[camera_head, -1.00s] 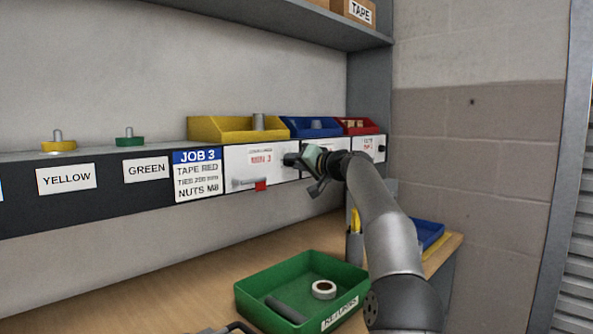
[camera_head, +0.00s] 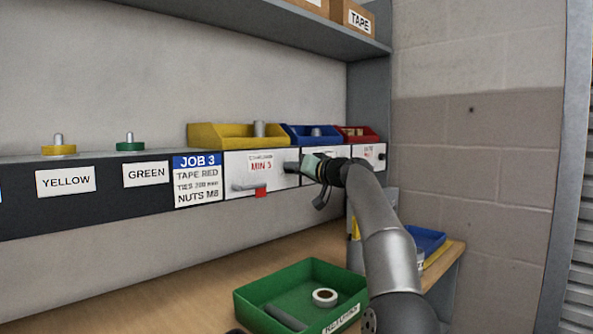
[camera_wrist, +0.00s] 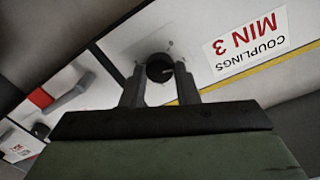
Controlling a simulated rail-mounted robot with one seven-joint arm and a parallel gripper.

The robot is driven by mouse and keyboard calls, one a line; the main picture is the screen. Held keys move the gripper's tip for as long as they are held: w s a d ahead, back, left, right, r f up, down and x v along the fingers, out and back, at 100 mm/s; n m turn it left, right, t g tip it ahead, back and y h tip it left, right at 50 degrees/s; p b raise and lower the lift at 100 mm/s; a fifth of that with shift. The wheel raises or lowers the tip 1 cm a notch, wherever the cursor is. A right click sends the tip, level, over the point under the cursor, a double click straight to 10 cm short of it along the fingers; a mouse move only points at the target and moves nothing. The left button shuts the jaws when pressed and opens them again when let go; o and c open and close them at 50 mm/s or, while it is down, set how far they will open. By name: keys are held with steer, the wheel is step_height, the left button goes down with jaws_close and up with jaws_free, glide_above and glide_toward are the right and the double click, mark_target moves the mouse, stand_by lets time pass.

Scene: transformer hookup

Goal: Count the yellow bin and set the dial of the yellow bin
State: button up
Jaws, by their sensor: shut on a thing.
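The yellow bin (camera_head: 215,138) stands on the panel with a grey cylinder (camera_head: 259,129) above its rim; the rest of its contents is hidden. Below it is a white plate (camera_head: 236,165) with a red "MIN 3" label; the label reads "COUPLINGS MIN 3" in the wrist view (camera_wrist: 250,45). A grey lever (camera_head: 242,187) sits beside a red patch at the plate's lower left. My gripper (camera_head: 292,167) is at the plate's right end. In the wrist view, it is shut on a round black knob (camera_wrist: 160,68), the dial, one finger on each side.
A blue bin (camera_head: 312,138) and a red bin (camera_head: 358,138) stand to the right. A job card (camera_head: 197,181) is at the left. Below, a green returns tray (camera_head: 280,283) on the bench holds a tape roll (camera_head: 324,297). A shelf (camera_head: 270,28) hangs above.

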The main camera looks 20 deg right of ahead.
steer(key=o, duration=1)
steer(key=shift+c, duration=0.2)
steer(key=b+v, duration=0.6)
steer(key=v, duration=1.1)
steer(key=shift+s, duration=0.15)
steer(key=shift+d, duration=0.1)
